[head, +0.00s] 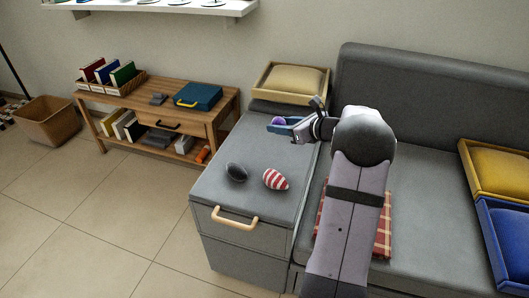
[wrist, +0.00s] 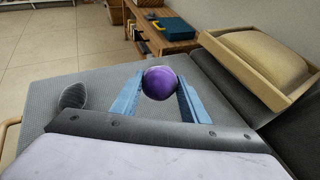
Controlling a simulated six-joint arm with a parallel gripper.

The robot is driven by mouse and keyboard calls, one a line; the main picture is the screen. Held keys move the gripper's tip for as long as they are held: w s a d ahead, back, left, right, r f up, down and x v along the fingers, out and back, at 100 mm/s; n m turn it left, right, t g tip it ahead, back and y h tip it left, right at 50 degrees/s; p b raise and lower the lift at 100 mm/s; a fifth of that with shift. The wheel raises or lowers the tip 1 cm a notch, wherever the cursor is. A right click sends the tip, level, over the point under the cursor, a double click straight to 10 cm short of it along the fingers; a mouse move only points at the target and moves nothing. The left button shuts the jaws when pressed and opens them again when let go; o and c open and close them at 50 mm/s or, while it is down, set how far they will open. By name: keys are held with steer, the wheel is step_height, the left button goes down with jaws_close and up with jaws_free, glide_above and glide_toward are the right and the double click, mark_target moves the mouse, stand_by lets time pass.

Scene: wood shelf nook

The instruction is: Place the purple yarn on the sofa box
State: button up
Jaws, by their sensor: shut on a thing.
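The purple yarn (head: 277,121) is a round ball held between the blue fingers of my gripper (head: 284,126). In the wrist view the yarn (wrist: 160,80) sits at the fingertips of my gripper (wrist: 160,92), with a finger on each side. The sofa box (head: 252,140) is a grey box with a wooden handle, standing at the left end of the grey sofa. The yarn is over the rear part of its top; whether it touches the surface I cannot tell.
A dark grey ball (head: 236,172) and a red-and-white striped one (head: 276,179) lie on the front of the box top. A wooden tray with a beige cushion (head: 292,80) stands behind. A low wooden table (head: 160,110) is at left. The middle of the box top is clear.

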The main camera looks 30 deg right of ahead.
mark_target(275, 157)
steer(key=shift+s+a+r+n+y, duration=0.15)
steer(key=shift+a+n+y, duration=0.1)
steer(key=shift+a+y, duration=0.25)
steer(key=shift+s+a+r+n+y, duration=0.1)
steer(key=shift+a+n+y, duration=0.2)
steer(key=shift+a, duration=0.3)
steer(key=shift+f+b, duration=1.4)
steer(key=shift+f, duration=3.6)
steer(key=shift+f, duration=0.2)
steer(key=o, duration=1.1)
steer(key=shift+c, duration=0.2)
